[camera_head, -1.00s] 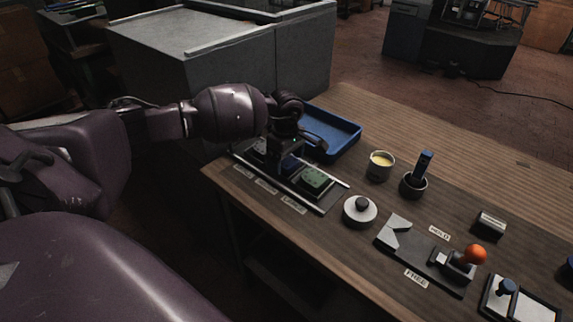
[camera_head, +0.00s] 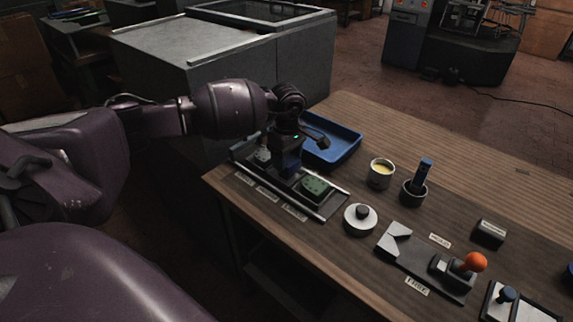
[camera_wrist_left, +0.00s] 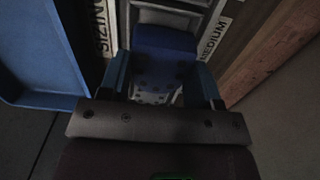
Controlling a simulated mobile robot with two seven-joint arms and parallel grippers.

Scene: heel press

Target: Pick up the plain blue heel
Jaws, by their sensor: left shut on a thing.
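The plain blue heel (camera_head: 287,162) is in the jaws of my left gripper (camera_head: 287,153), over the middle place of the dark rack (camera_head: 331,206). In the left wrist view the heel (camera_wrist_left: 165,45) sits between the two fingers of the gripper (camera_wrist_left: 163,82), which are shut on it. A row of dots shows on the face nearest the wrist camera. I cannot tell how much gap there is under it. A green heel (camera_head: 316,187) lies in the rack to the right, and a pale grey heel (camera_head: 262,155) to the left, partly hidden. My right gripper is not in view.
A blue tray (camera_head: 347,142) stands behind the rack. A grey cabinet stands behind the table.

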